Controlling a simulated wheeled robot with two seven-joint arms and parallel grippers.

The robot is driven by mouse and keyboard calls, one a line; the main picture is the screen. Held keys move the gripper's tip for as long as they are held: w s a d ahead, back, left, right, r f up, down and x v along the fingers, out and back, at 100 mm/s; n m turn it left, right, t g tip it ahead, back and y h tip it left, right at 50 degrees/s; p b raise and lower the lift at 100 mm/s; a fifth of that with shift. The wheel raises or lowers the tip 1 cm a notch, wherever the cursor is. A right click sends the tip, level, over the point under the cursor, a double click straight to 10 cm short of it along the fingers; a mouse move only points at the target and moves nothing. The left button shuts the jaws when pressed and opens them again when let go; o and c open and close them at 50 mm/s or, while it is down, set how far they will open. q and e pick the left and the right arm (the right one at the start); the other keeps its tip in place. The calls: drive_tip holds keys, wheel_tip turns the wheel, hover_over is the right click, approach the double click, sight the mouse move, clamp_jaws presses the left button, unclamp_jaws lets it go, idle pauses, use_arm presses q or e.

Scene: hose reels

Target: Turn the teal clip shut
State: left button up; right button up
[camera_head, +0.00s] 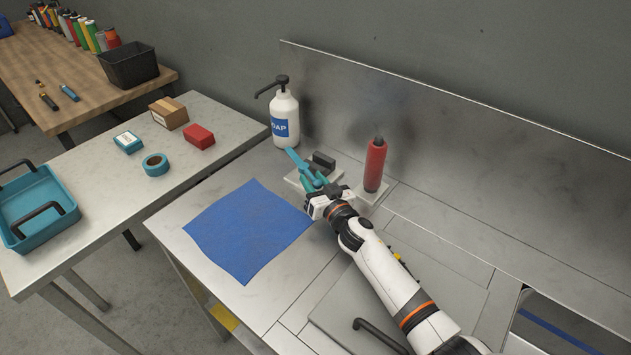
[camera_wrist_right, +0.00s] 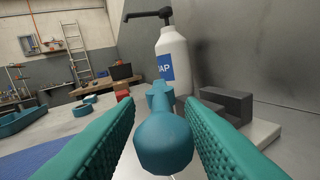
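The teal clip (camera_head: 295,159) sits on a pale plate beside a dark block (camera_head: 323,161), in front of the soap bottle. Its lever points up and to the left in the head view. In the right wrist view the clip (camera_wrist_right: 163,141) shows a round knob at the near end, with a narrower part reaching away toward the bottle. My right gripper (camera_head: 312,181) is at the clip, its teal fingers open on either side of the knob; contact is hard to tell. In the wrist view my right gripper (camera_wrist_right: 162,115) shows wide-set fingers. My left gripper is not in view.
A white soap bottle (camera_head: 285,118) stands just behind the clip. A red cylinder (camera_head: 375,165) stands close on the right. A blue cloth (camera_head: 247,231) lies flat at the left front. A side table holds tape (camera_head: 155,164), boxes and a teal tray (camera_head: 36,211).

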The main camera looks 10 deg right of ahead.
drive_tip(key=v, duration=1.2)
